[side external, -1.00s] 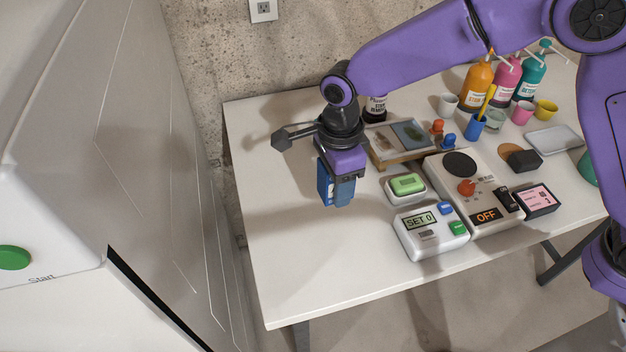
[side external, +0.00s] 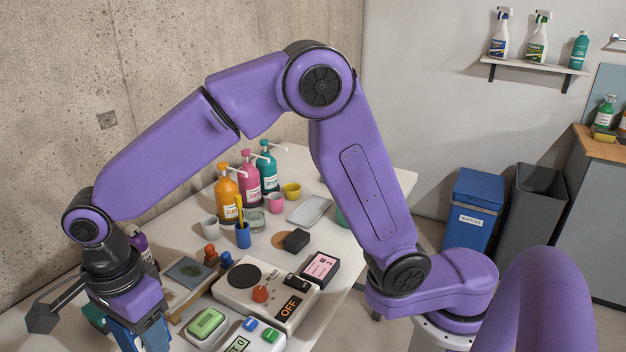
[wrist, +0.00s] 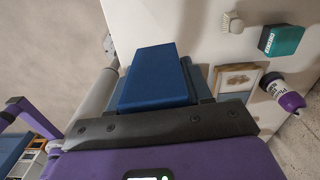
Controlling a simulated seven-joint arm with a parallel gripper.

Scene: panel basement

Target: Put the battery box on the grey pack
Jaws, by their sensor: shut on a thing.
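My gripper (side external: 140,338) is at the lower left of the side external view, pointing down and shut on a blue box. In the wrist view the blue box (wrist: 157,76) is a plain block between the grey-blue fingers. No readable label shows that it is the battery box. I cannot tell for certain which thing is the grey pack. A dark grey block (side external: 295,240) lies on the table behind the device marked OFF. The lower end of my gripper is cut off by the frame edge, so its height over the table is unclear.
Bottles (side external: 228,195) and cups stand behind. A teal box (wrist: 283,40) shows in the wrist view.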

